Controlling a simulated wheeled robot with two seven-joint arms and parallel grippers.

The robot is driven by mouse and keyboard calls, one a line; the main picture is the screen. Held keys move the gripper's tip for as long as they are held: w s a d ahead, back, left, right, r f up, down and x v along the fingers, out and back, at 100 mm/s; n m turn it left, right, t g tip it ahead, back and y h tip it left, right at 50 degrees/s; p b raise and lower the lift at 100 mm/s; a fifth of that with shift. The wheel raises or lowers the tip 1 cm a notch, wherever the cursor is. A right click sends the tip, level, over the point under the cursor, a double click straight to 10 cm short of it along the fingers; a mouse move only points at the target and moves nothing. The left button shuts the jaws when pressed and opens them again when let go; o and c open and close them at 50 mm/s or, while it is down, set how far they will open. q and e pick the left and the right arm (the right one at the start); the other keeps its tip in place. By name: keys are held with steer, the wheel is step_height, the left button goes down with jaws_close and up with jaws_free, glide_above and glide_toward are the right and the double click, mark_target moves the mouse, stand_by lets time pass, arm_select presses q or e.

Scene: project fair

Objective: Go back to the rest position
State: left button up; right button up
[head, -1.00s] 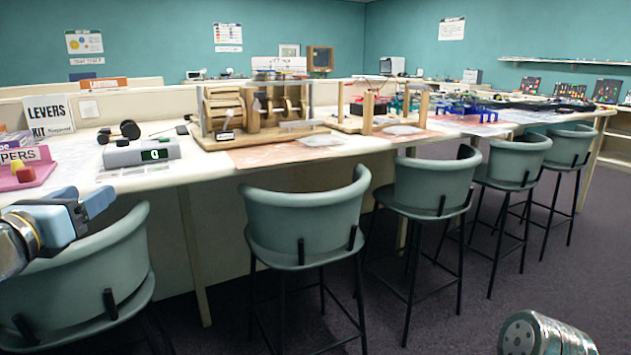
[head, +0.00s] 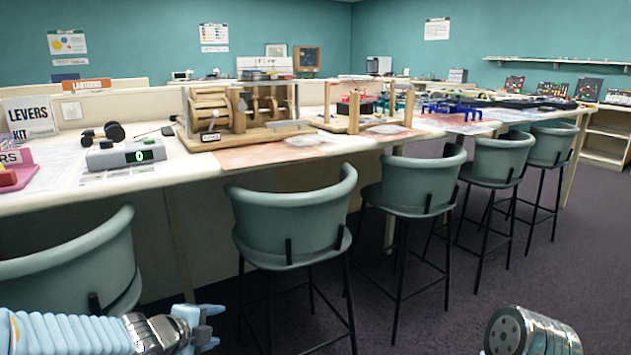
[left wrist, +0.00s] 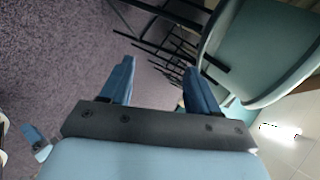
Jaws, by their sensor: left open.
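My left gripper (head: 211,325) is at the bottom of the head view, low in front of the chairs and below the counter top. In the left wrist view its two blue fingers (left wrist: 160,80) stand apart with nothing between them. Purple carpet and chair legs show beyond them. Part of my right arm (head: 530,335) shows at the bottom right of the head view. Its fingers are not in sight there. A blue fingertip piece (left wrist: 36,138) shows at the lower left of the left wrist view; I cannot tell which part it belongs to.
Green bar chairs (head: 292,215) stand along the counter (head: 190,165), the nearest (head: 75,265) close to my left arm. The counter holds a grey scale (head: 125,156), a wooden machine (head: 240,110) and a levers sign (head: 30,117). Carpet at the right is free.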

arm_select(q)
steer(key=s+d+f+n+g, duration=0.2)
steer(key=d+f+n, duration=0.15)
steer(key=f, duration=0.45)
steer(key=s+d+f+n+g, duration=0.1)
steer(key=s+d+f+n, duration=0.2)
steer(key=f, duration=0.4)
steer(key=s+d+f+n+g, duration=0.2)
steer(key=s+f+n+g, duration=0.1)
steer(key=s+f+n, duration=0.5)
steer(key=s+d+f+n+g, duration=0.2)
steer(key=s+f+n+g, duration=0.1)
steer(key=s+f+n, duration=0.5)
step_height(320, 180, down, 2)
steer(key=s, duration=0.2)
steer(key=shift+s+d+f+g, duration=0.2)
steer(key=shift+s+d+g, duration=0.05)
steer(key=shift+s+g, duration=0.1)
